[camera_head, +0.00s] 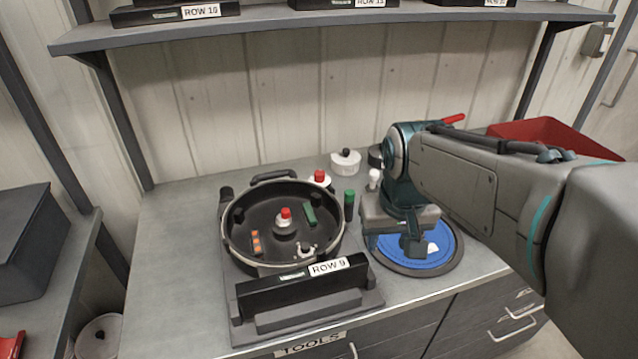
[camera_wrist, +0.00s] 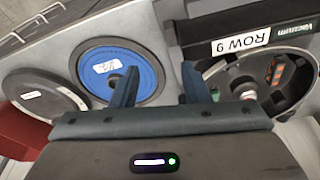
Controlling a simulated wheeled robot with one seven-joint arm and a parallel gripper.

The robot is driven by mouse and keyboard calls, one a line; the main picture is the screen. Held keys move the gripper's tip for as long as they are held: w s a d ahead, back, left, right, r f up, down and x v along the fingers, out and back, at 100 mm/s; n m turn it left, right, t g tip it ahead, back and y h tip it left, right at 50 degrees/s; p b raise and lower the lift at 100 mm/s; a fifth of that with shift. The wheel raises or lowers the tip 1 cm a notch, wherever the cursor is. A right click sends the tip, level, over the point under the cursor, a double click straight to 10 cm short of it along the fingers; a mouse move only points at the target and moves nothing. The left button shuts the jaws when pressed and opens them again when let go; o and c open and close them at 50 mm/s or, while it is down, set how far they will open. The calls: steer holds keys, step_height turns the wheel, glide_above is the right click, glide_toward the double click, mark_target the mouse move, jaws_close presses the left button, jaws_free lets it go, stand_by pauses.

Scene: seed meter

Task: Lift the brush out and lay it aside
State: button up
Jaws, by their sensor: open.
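The round black seed meter housing (camera_head: 335,240) stands open on the bench, behind the ROW 9 label. Inside it are a green block (camera_head: 309,214) at the right and a dark block with orange parts (camera_head: 256,243) at the left. I cannot tell for sure which one is the brush. In the wrist view the housing (camera_wrist: 215,66) shows in part, with the orange-marked block (camera_wrist: 278,72) inside. My gripper (camera_head: 392,247) is open and empty, pointing down over the blue disc to the right of the housing. Its two fingers also show in the wrist view (camera_wrist: 160,86).
The blue disc (camera_head: 400,263) lies on the bench below my gripper. A red-topped knob (camera_head: 285,214) rises mid-housing. A dark green cylinder (camera_head: 349,204) and small white pieces (camera_head: 345,162) stand behind. A red bin (camera_head: 530,132) is at back right. The bench left of the housing is clear.

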steer(key=w+a+r+n+g+p, duration=0.1)
steer(key=w+a+r, duration=0.15)
steer(key=w, duration=0.25)
steer(key=w+a+r+p, duration=0.1)
steer(key=w+a, duration=0.2)
steer(key=w, duration=0.2)
steer(key=n+g+p, duration=0.1)
steer(key=n, duration=0.1)
glide_toward(308, 208)
steer(key=shift+m, duration=0.3)
step_height(308, 208, down, 8)
steer(key=shift+f+p, duration=0.25)
steer(key=shift+p, duration=0.85)
jaws_close()
